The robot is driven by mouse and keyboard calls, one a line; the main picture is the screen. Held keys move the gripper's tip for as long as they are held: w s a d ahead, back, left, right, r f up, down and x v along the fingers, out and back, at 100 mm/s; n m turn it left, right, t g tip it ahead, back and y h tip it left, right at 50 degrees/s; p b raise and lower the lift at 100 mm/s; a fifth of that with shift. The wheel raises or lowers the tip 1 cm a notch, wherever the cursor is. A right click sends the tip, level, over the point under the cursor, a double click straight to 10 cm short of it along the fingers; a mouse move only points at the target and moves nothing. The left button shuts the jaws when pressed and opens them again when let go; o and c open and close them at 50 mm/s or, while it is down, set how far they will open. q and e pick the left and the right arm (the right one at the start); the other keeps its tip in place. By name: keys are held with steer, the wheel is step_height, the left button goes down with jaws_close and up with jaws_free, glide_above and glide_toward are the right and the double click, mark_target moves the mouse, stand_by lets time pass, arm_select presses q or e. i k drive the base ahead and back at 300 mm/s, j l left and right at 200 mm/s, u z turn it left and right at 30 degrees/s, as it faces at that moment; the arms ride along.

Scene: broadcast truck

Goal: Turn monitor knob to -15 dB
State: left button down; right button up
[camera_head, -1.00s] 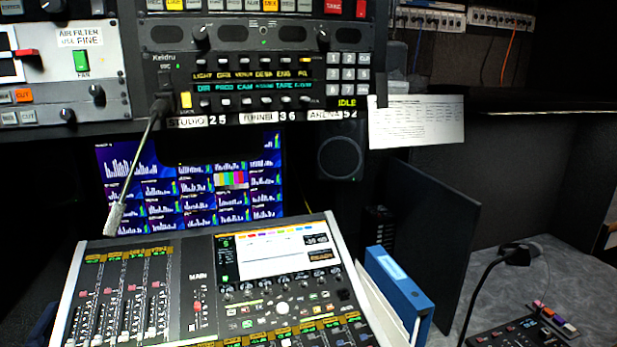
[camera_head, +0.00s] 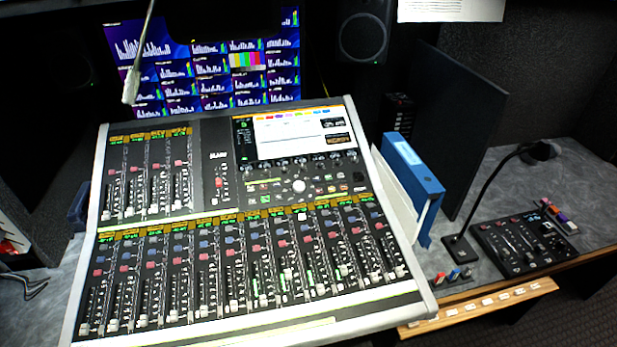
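A large mixing console (camera_head: 198,150) stands on the grey desk, tilted up at the back. It has rows of faders, a lit screen (camera_head: 295,135) and a row of small dark knobs below that screen. A larger pale round knob (camera_head: 299,186) sits under that row. I cannot read any knob labels or a dB value, so I cannot tell which one is the monitor knob. Neither of my grippers shows in the head view.
A blue binder (camera_head: 413,178) stands right of the console, beside a dark upright panel (camera_head: 445,120). A small control box (camera_head: 522,243) and a gooseneck microphone (camera_head: 490,200) are on the right desk. A speaker (camera_head: 363,38) and a monitor wall (camera_head: 200,70) are behind.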

mark_target(298, 186)
steer(key=k+j+u, duration=0.1)
steer(key=k+u, duration=0.15)
steer(key=u, duration=0.25)
steer(key=k+j+u, duration=0.15)
steer(key=u, duration=0.35)
